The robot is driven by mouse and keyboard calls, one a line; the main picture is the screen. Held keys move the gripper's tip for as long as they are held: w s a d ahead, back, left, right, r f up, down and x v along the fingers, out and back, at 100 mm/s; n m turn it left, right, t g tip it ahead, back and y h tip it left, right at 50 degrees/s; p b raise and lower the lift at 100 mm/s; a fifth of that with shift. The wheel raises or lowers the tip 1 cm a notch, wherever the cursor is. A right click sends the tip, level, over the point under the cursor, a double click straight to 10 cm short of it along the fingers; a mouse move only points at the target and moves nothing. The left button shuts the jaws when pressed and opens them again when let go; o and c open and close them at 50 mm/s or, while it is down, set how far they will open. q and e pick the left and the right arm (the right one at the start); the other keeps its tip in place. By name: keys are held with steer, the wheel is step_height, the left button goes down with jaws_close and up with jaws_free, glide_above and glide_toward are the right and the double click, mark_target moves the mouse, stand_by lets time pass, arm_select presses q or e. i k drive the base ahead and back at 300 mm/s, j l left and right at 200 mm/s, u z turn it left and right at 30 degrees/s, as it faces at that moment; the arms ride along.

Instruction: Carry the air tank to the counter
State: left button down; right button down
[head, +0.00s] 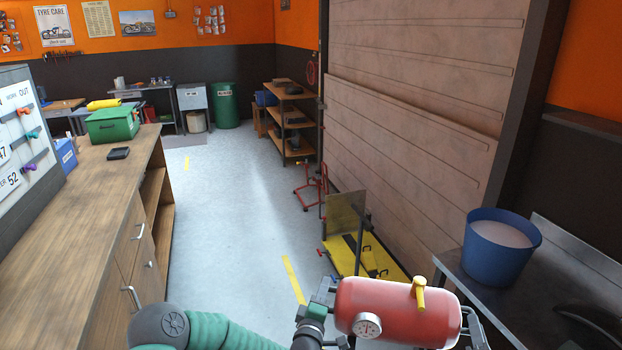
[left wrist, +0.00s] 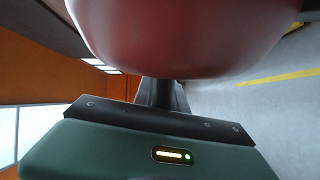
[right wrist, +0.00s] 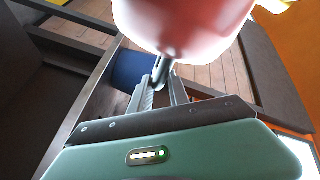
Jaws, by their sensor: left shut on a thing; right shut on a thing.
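The red air tank (head: 395,305), with a round white gauge and a yellow valve, is held up in front of me at the lower right of the head view. My left gripper (head: 326,292) is shut at its left end and my right gripper (head: 468,322) at its right end. The tank's red body fills the top of the left wrist view (left wrist: 180,35) and the right wrist view (right wrist: 185,25). The exact grip points are partly hidden behind the tank. The wooden counter (head: 75,205) runs along the left, apart from the tank.
A green toolbox (head: 112,125) and a small dark object (head: 118,153) lie on the counter, whose near part is bare. A blue bucket (head: 500,250) stands on a dark bench (head: 465,265) at right. A yellow lift (head: 365,255) is ahead. Grey floor (head: 225,215) between is clear.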

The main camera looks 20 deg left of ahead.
mark_target(80, 224)
steer(key=i+u, duration=0.1)
steer(key=u, duration=0.3)
steer(key=i+u, duration=0.15)
steer(key=u, duration=0.25)
steer(key=i+l+u, duration=0.1)
steer(key=u, duration=0.3)
steer(key=i+l, duration=1.3)
steer(key=i, duration=0.55)
steer(key=i+l, duration=0.15)
steer(key=i, duration=0.55)
steer(key=i+u, duration=0.3)
steer(key=u, duration=0.15)
steer(key=i+l+u, duration=0.15)
steer(key=i+u, duration=0.15)
steer(key=u, duration=1.5)
steer(key=i+l+u, duration=0.1)
steer(key=u, duration=0.2)
steer(key=i+l+u, duration=0.3)
steer(key=i+l, duration=0.85)
steer(key=l, duration=0.05)
